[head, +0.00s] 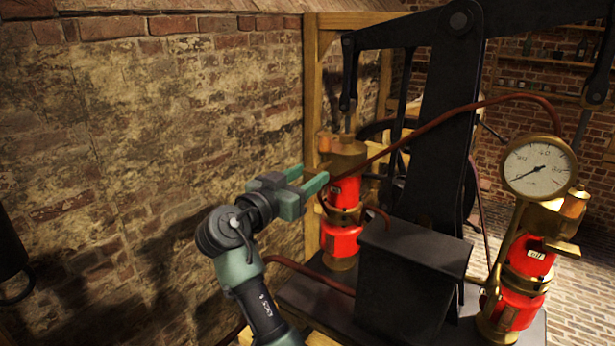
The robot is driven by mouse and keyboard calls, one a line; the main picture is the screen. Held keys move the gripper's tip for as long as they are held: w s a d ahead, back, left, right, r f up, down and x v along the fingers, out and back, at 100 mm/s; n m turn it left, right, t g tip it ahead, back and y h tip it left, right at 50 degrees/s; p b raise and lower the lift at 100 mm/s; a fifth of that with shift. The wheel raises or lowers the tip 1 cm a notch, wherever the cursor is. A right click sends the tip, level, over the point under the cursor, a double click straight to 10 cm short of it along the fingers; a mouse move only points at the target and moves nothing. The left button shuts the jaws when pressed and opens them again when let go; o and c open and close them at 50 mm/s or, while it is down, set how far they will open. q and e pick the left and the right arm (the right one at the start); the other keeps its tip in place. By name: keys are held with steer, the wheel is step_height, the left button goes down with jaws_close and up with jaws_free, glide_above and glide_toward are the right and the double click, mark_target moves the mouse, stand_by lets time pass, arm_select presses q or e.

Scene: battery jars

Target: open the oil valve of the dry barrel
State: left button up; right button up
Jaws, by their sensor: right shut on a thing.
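Two red and brass pump barrels stand on a dark machine base. The left barrel (345,240) is beside my right gripper (321,180); the right barrel (527,268) stands below a gauge. Both have small labels, too small to read surely, and I cannot tell which barrel is dry. My right gripper reaches in from below, with its green fingers at the upper left side of the left barrel. It is shut on a small part there, apparently the oil valve, mostly hidden by the fingers. My left gripper is not in view.
A round dial gauge (540,167) sits above the right barrel, its needle pointing lower left. A black box (413,262) stands between the barrels. A black beam post (440,140) and a copper pipe (452,116) rise behind. A brick wall (150,120) is at left.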

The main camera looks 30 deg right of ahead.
steer(key=shift+n, duration=0.7)
steer(key=n, duration=0.3)
steer(key=shift+r, duration=0.1)
steer(key=n+p, duration=0.1)
steer(key=n, duration=0.2)
steer(key=shift+r, duration=0.1)
steer(key=n+p, duration=0.2)
steer(key=n, duration=0.2)
steer(key=shift+w+d+n+p, duration=0.1)
steer(key=shift+n+p, duration=0.2)
steer(key=shift+p, duration=0.1)
arm_select(q)
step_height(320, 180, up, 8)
steer(key=p, duration=0.4)
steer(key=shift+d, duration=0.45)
arm_select(e)
steer(key=n, duration=0.5)
steer(key=shift+n, duration=0.3)
